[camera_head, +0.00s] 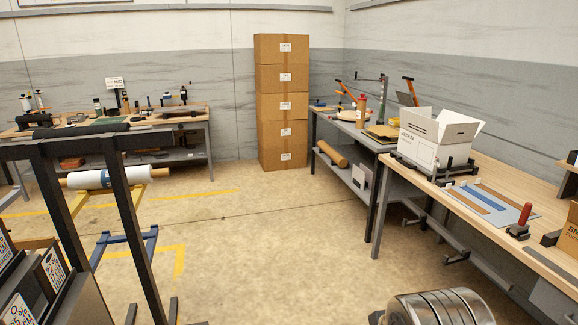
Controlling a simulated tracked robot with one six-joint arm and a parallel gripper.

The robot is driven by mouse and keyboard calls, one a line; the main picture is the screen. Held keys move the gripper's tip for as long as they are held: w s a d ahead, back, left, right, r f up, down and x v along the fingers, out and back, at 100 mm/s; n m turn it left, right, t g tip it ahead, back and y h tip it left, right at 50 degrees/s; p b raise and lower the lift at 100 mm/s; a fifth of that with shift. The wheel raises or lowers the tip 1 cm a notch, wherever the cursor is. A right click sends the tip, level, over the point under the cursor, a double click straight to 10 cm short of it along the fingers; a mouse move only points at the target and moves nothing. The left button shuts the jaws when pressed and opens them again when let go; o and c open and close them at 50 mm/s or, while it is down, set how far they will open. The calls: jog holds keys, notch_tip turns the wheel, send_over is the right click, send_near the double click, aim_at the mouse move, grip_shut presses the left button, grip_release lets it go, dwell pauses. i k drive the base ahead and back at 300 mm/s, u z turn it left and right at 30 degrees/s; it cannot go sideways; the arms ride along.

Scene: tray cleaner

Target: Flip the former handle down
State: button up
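A white open-topped carton (422,150) sits in a black fixture (460,169) on the right-hand workbench. A red upright handle (525,213) on a dark base (518,231) stands at the blank's right edge. Orange-handled levers, one at the left (344,88) and one at the right (409,86), rise from the bench farther back. I cannot tell which of these handles belongs to the former. My gripper is not in view.
The right-hand workbench (548,258) runs along the wall. A tall stack of brown cartons (281,78) stands in the back corner. Another cluttered bench (190,122) is at the back left. A dark frame (62,205) fills the left foreground. The middle floor is clear.

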aim_at(409, 99)
jog(key=u, duration=0.1)
jog(key=i, duration=2.2)
jog(key=z, duration=0.55)
jog(key=i, duration=0.85)
jog(key=z, duration=0.45)
jog(key=i, duration=1.05)
jog(key=u, duration=0.75)
jog(key=i, duration=0.75)
jog(key=u, duration=0.25)
